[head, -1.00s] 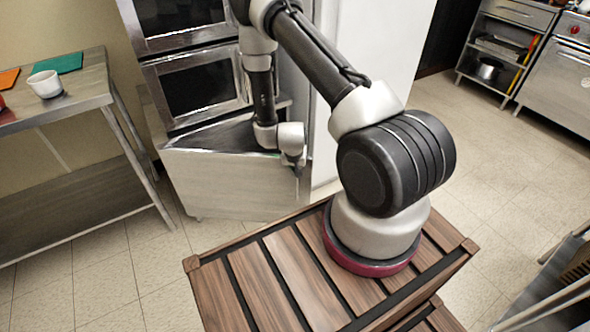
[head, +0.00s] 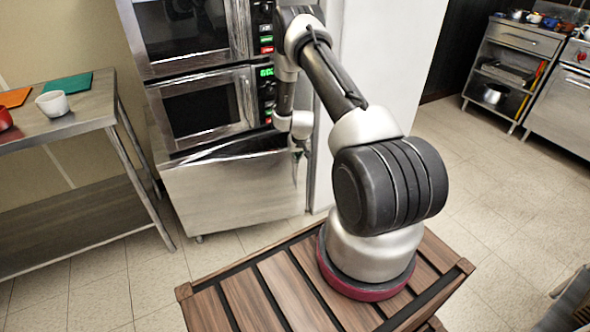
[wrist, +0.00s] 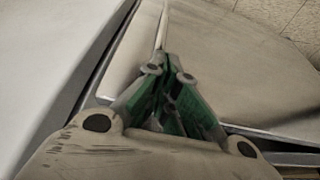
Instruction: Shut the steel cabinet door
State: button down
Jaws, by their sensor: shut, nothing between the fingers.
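The steel cabinet door (head: 235,192) is the wide brushed-steel panel low on the cabinet, below two ovens. It stands slightly ajar, with a narrow dark gap along its top edge. My gripper (head: 298,160) is at the right end of the door, pointing down, close to its upper right corner. In the wrist view, my gripper (wrist: 166,62) has its green-padded fingers together and empty, with a steel panel (wrist: 225,65) just beyond them. I cannot tell whether the fingertips touch the door.
Two ovens (head: 208,108) with a green-lit control strip sit above the door. A pale tall panel (head: 385,75) stands right of the cabinet.

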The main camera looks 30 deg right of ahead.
jog(key=w+d+n, duration=0.1)
jog(key=w+d, duration=0.1)
jog(key=w, duration=0.5)
jog(key=shift+w+d+n+y, duration=0.15)
jog(key=shift+w+n+y, duration=0.15)
jog(key=shift+w, duration=0.05)
jog(key=shift+s, duration=0.1)
